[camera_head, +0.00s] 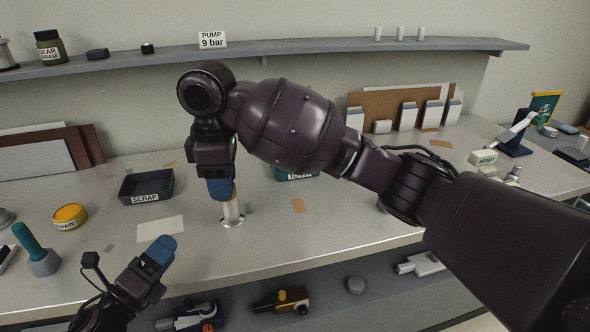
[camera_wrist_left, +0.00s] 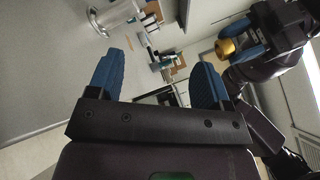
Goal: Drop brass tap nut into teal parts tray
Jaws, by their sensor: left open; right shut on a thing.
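My right gripper (camera_head: 221,190) points down over the counter, left of the teal tray. In the left wrist view a brass-coloured ring-like piece (camera_wrist_left: 227,48), which looks like the tap nut, sits at its blue fingers, and the gripper is shut on it. My left gripper (camera_head: 158,252) is low at the front left. Its two blue fingers (camera_wrist_left: 158,80) are apart with nothing between them.
A shiny metal cylinder (camera_head: 232,214) stands right below my right gripper and also shows in the left wrist view (camera_wrist_left: 118,14). A black SCRAP tray (camera_head: 146,187), yellow tin (camera_head: 70,216) and teal-handled tool (camera_head: 38,255) are at left. The counter's front middle (camera_head: 330,235) is clear.

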